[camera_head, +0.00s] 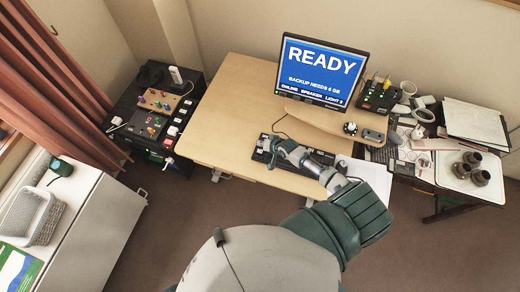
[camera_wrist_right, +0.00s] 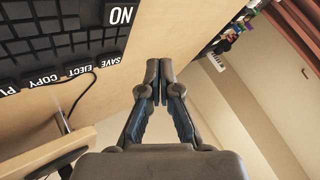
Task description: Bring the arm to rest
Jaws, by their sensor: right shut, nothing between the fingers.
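My right arm reaches up from the bottom of the head view over the wooden desk (camera_head: 222,115). My right gripper (camera_head: 276,150) is over the black keyboard (camera_head: 262,157) near the desk's front edge. In the right wrist view the gripper (camera_wrist_right: 159,80) has its fingertips together with nothing between them. The keyboard (camera_wrist_right: 60,40) fills the upper left there, with key labels such as EJECT, COPY and SAVE. The fingertips are to the side of the keys, over bare wood. My left gripper is not in view.
A monitor (camera_head: 322,72) reading READY stands at the back of the desk. A black cabinet with devices (camera_head: 150,125) is to the left, a white cabinet with a basket (camera_head: 32,216) nearer. A side table (camera_head: 464,185) holds dark cups on the right. The desk's left part is clear.

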